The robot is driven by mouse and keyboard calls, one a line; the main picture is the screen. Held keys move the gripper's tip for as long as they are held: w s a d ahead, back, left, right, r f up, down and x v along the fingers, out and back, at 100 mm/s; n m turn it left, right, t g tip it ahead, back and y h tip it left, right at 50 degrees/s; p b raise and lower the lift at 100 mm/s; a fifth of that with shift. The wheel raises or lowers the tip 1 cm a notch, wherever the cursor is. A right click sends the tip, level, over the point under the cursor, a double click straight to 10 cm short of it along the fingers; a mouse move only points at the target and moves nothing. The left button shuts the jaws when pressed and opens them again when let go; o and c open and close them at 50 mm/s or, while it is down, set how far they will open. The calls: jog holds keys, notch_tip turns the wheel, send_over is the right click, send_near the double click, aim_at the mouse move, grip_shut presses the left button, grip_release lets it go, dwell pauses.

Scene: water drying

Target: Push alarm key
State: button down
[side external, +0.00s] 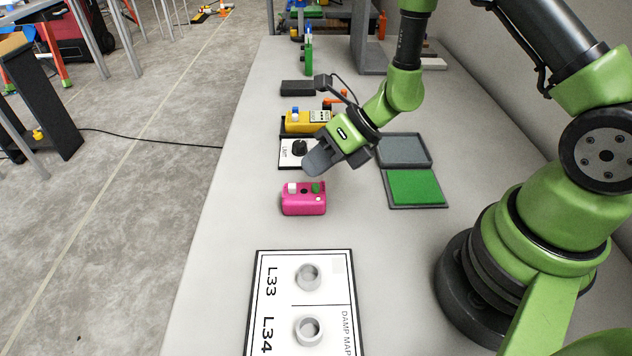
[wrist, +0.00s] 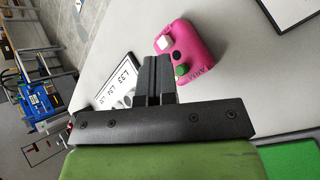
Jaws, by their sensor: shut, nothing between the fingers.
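A pink box (side external: 303,200) lies on the table, with a white square key (side external: 292,188) and a green key (side external: 316,188) on top. It also shows in the wrist view (wrist: 188,52), ahead and to the right of the fingers. There I see its white key (wrist: 168,43), a dark round part and its green key (wrist: 182,71); small lettering beside the green key is hard to read. My gripper (side external: 318,166) is shut and empty. It hangs above the table just beyond the pink box in the side view, apart from it. The fingers (wrist: 159,80) point past the box's side.
A white card with a black knob (side external: 299,148) and a yellow device (side external: 300,122) lie beyond my gripper. Grey and green trays (side external: 415,187) sit to the right. A white map board (side external: 283,260) with two ring holders is nearer. Bare table separates box and board.

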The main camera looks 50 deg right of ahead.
aim_at(317, 183)
notch_tip(317, 183, up, 6)
jog(key=shift+f, duration=0.15)
dwell(0.3)
